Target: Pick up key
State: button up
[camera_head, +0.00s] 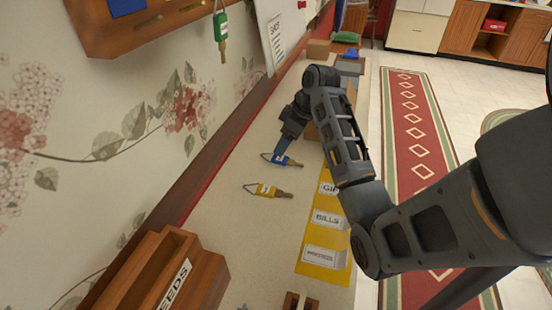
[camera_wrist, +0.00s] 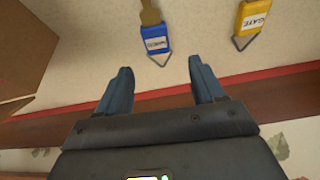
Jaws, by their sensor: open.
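A key with a blue tag (camera_head: 281,159) lies flat on the counter; in the wrist view its blue tag (camera_wrist: 155,40) is just ahead of the gap between my fingertips. A key with a yellow tag (camera_head: 266,190) lies close by, toward the front in the head view. It shows at the upper right in the wrist view (camera_wrist: 252,18). A key with a green tag (camera_head: 221,27) hangs below the wooden rack. My gripper (camera_head: 281,148) is open and empty, right at the blue tag; it also shows in the wrist view (camera_wrist: 160,66). Contact cannot be told.
A wooden rack (camera_head: 150,25) is on the wall at upper left. A wooden box labelled seeds (camera_head: 165,270) stands at the counter's near end. A yellow labelled panel (camera_head: 325,240) lies along the right edge. A brown box (camera_wrist: 25,50) stands left in the wrist view.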

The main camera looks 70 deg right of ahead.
aim_at(277, 157)
jog(key=shift+s+p+x, duration=0.2)
jog(key=shift+p+x, duration=0.2)
jog(key=shift+x, duration=2.7)
jog(key=shift+d+f, duration=0.1)
jog(key=c, duration=1.1)
jog(key=shift+r, duration=0.6)
notch_tip(277, 157, up, 3)
jog(key=shift+f+b, duration=0.1)
jog(key=shift+b, duration=0.2)
jog(key=s+d+r, duration=0.2)
jog(key=s+d+r+b, duration=0.1)
jog(key=s+d+r, duration=0.1)
jog(key=s+d, duration=0.1)
jog(key=s+d+r, duration=0.3)
jog(key=shift+s+b, duration=0.25)
jog(key=shift+b, duration=0.1)
